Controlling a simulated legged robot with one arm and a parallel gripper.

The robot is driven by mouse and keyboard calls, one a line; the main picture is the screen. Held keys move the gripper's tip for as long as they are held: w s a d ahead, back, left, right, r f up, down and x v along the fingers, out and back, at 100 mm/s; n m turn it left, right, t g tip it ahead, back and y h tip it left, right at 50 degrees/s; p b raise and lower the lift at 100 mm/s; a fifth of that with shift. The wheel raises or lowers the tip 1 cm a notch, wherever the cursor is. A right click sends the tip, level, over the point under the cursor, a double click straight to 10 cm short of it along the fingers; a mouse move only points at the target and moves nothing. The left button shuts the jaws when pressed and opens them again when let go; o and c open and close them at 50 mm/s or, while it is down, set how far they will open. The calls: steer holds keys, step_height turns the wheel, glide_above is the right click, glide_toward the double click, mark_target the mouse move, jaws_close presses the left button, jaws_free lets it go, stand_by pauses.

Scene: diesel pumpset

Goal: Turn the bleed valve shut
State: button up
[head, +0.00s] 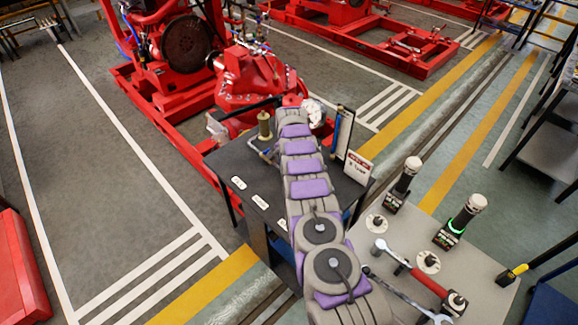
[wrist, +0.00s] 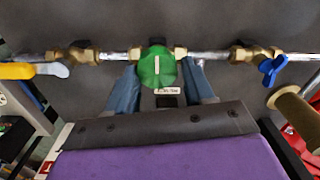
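In the wrist view a metal pipe (wrist: 110,56) crosses the top and carries three brass-bodied valves. The middle one has a round green knob (wrist: 157,67) with a pale bar standing upright on its face. The left one has a yellow lever (wrist: 18,70), and the right one a blue wing handle (wrist: 270,68). A small label (wrist: 167,91) below the green knob is too small to read, so I cannot tell which is named the bleed valve. My gripper (wrist: 160,72) is open, its two blue-grey fingers either side of the green knob. Contact is unclear. In the head view my arm hides the gripper.
A tan spool-like post (wrist: 297,108) stands right of my gripper, also in the head view (head: 264,126). The dark table (head: 235,165) carries small labels and a sign (head: 357,168). A red pumpset (head: 250,80) stands behind. A bench (head: 460,275) with wrenches is at right.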

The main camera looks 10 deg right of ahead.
steer(key=o, duration=0.4)
steer(key=shift+a, duration=0.1)
steer(key=shift+c, duration=0.2)
step_height(320, 180, up, 17)
steer(key=p, duration=0.2)
steer(key=shift+r, duration=0.15)
stand_by(0.4)
